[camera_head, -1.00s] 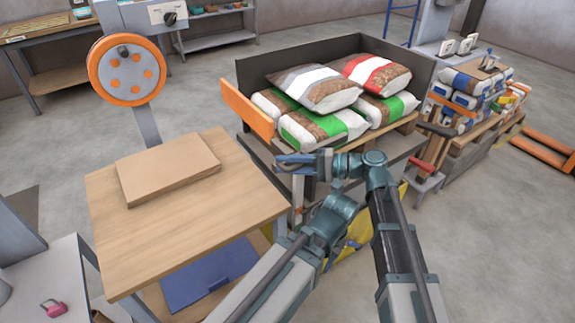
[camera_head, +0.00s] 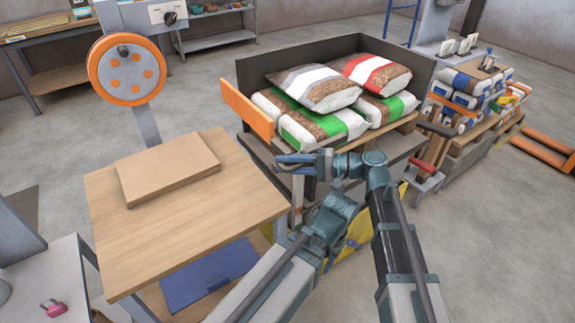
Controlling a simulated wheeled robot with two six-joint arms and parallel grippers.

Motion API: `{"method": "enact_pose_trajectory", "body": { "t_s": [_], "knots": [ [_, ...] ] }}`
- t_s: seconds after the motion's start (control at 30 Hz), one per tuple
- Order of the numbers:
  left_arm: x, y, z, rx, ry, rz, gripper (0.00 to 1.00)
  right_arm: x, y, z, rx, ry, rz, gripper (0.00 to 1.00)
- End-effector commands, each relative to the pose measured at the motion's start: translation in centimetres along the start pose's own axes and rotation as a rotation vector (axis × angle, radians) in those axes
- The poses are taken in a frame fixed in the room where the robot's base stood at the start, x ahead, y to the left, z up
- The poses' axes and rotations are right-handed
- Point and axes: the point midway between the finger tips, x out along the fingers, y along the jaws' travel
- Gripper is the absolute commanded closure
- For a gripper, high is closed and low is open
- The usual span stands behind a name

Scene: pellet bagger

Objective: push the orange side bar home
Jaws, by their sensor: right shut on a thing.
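The orange side bar (camera_head: 247,112) stands along the left side of the dark-walled pallet box, which holds several filled bags. Its near end is close to the box's front left corner. My right gripper (camera_head: 282,160) is just below and right of that near end. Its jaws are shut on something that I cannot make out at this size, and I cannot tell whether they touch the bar. My left arm (camera_head: 335,215) reaches up from the bottom, left of the right arm; its fingertips are not clear to see.
A wooden table (camera_head: 215,205) with a flat cardboard piece (camera_head: 168,165) stands at the left. An orange reel (camera_head: 127,70) rises behind it. Bags (camera_head: 320,88) fill the box. Stacked bags (camera_head: 468,88) stand at the right. The floor beyond is open.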

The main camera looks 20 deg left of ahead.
Motion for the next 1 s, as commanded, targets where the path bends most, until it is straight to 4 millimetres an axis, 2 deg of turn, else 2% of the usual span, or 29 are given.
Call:
{"method": "enact_pose_trajectory", "body": {
  "t_s": [0.03, 0.27, 0.37, 0.8, 1.0],
  "knots": [
    [0.1, 0.0, 0.0, 0.000, 0.000, 0.000, 0.52, -0.1, 0.7, 0.3, -0.002, -0.004, 0.022, 1.00],
    [0.1, 0.0, 0.0, 0.000, 0.000, 0.000, 0.52, -0.7, 0.6, -0.4, -0.002, -0.002, 0.022, 1.00],
    [0.1, 0.0, 0.0, 0.000, 0.000, 0.000, 0.52, -1.9, 0.6, -1.8, -0.002, 0.001, 0.021, 1.00],
    [0.1, 0.0, 0.0, 0.000, 0.000, 0.000, 0.52, -10.0, 0.4, -9.9, 0.000, 0.002, 0.021, 1.00],
    [0.1, 0.0, 0.0, 0.000, 0.000, 0.000, 0.52, -12.4, 0.4, -12.2, 0.000, 0.001, 0.021, 1.00]
  ]
}}
